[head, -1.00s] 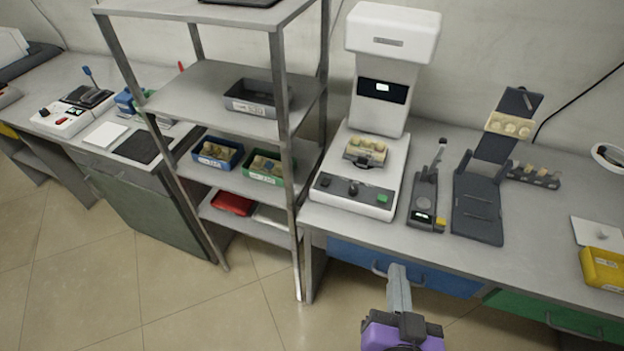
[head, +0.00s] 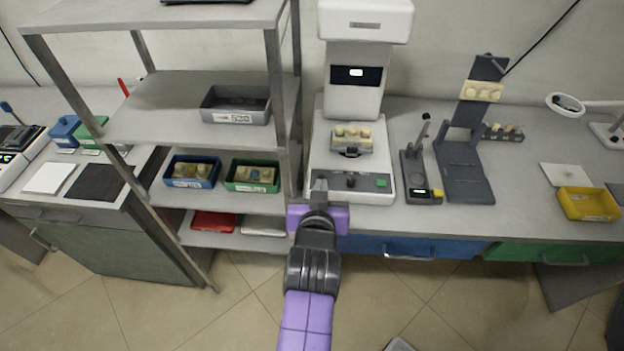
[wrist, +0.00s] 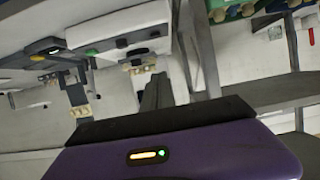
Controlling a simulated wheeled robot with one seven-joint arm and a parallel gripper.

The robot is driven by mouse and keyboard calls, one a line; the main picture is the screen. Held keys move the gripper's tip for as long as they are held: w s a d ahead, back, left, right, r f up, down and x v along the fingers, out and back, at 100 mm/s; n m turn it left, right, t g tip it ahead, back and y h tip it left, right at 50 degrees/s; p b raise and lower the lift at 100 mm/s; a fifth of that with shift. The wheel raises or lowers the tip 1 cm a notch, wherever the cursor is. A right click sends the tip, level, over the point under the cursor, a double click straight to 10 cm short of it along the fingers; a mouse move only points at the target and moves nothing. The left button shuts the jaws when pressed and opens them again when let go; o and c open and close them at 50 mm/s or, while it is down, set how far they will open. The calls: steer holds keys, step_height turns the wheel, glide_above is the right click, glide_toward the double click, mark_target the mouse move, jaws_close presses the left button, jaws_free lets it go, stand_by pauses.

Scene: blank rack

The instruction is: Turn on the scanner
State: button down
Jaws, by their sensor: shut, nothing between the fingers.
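The scanner (head: 367,110) is a tall white machine with a dark display on its column, standing on the bench right of the shelf rack. A holder with tan blocks (head: 351,138) sits on its bed. Its front panel has a dark knob (head: 350,181) and a green button (head: 382,183). In the wrist view the panel (wrist: 118,42) appears tilted, with the green button (wrist: 91,52) at its left. My gripper (head: 319,183) is shut and empty, in front of the left end of the panel; I cannot tell whether it touches. The grey fingers also show in the wrist view (wrist: 156,92).
A metal rack (head: 190,110) with bins stands close left of the scanner, its post near my gripper. Right of the scanner are a small dark lever device (head: 420,175), a dark stand (head: 465,170) and a yellow bin (head: 588,204). Some bench between them is clear.

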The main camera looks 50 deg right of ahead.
stand_by(0.3)
steer(key=p, duration=0.2)
glide_toward(323, 175)
steer(key=w+d+r, duration=0.2)
steer(key=d+r, duration=0.1)
steer(key=shift+w+d+r, duration=0.15)
steer(key=shift+w+d, duration=0.15)
steer(key=f, duration=0.3)
steer(key=shift+w, duration=0.2)
steer(key=shift+s+f, duration=0.1)
steer(key=shift+f, duration=0.65)
steer(key=shift+a+f+b, duration=0.1)
steer(key=shift+f+b, duration=0.25)
steer(key=shift+f, duration=0.15)
steer(key=shift+s+r, duration=0.1)
steer(key=shift+r, duration=0.05)
steer(key=shift+r+p, duration=0.8)
steer(key=shift+p, duration=0.05)
